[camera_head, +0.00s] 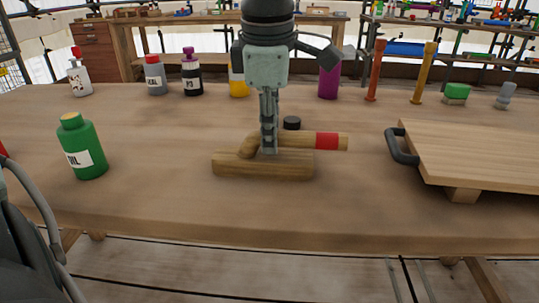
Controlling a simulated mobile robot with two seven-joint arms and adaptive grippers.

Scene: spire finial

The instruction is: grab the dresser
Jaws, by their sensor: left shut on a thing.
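The dresser (290,165) is a wooden tool on the workbench in the middle of the head view. It has a long flat block in front and a curved round handle with a red band (326,141) behind, pointing right. My left gripper (268,150) points straight down over the dresser, its narrow fingers shut on the handle near its bend. The fingers hide part of the handle. The block looks to be resting on the bench. My right gripper is not in view.
A small black cylinder (291,123) stands just behind the handle. A green bottle (83,147) stands at left. A wooden board with a dark handle (400,145) is at right. Several bottles and tools line the back edge. The bench (200,215) is clear in front.

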